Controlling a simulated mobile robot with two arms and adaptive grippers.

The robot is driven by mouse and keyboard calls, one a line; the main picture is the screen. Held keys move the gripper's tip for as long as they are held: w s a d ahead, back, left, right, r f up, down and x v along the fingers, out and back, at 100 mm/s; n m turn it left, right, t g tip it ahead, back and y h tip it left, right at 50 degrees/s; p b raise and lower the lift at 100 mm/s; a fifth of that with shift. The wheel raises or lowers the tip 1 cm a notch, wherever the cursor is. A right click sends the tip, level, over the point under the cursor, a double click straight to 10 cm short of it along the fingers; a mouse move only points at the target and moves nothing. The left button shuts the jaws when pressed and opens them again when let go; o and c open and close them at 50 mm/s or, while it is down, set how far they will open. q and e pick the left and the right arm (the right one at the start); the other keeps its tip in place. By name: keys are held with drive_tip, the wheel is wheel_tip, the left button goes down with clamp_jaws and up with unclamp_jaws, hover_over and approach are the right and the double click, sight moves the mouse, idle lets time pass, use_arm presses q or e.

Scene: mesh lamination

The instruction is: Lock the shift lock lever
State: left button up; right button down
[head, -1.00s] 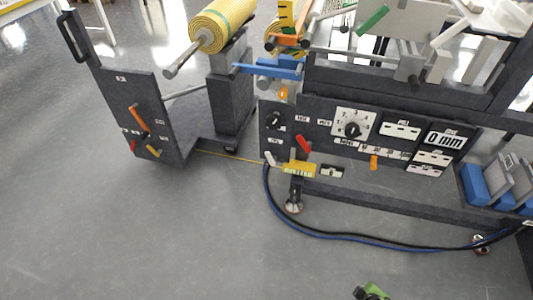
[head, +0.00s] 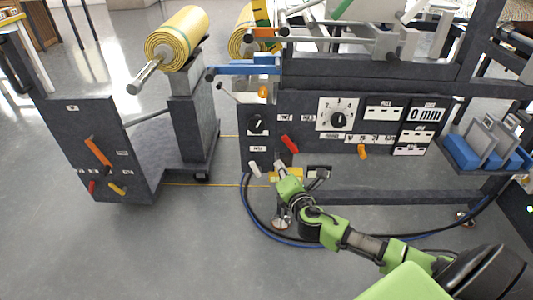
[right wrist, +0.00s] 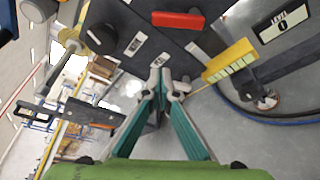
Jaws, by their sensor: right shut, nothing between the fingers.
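My right gripper (head: 280,167) is in front of the lower left part of the machine's control panel (head: 300,110), at the level of the small levers. It is shut and empty; its fingertips also show in the right wrist view (right wrist: 166,80). A white lever (head: 255,169) is just left of it, and a red lever (head: 289,144) is just above it, tilted. The red lever is at the top of the right wrist view (right wrist: 178,19). A yellow block (right wrist: 230,60) is right of the fingers. The labels are too small to tell which lever is the shift lock. My left gripper is not in view.
A black dial (head: 257,124) is above the white lever. An orange lever (head: 362,152) is farther right. A separate roll stand (head: 105,140) with orange, red and yellow levers stands at the left. A blue-black hose (head: 246,205) curves below the panel. The floor in front is clear.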

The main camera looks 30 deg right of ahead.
sight(290, 142)
idle(0.3)
drive_tip(key=b+x, duration=0.3)
drive_tip(key=x, duration=0.7)
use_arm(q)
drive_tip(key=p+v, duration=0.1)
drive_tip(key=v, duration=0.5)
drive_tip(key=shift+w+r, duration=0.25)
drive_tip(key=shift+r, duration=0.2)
use_arm(e)
drive_tip(key=d+r, duration=0.1)
drive_tip(key=s+d+r, duration=0.1)
drive_tip(key=d, duration=0.1)
drive_tip(key=shift+s+r, duration=0.2)
drive_tip(key=shift+s, duration=0.15)
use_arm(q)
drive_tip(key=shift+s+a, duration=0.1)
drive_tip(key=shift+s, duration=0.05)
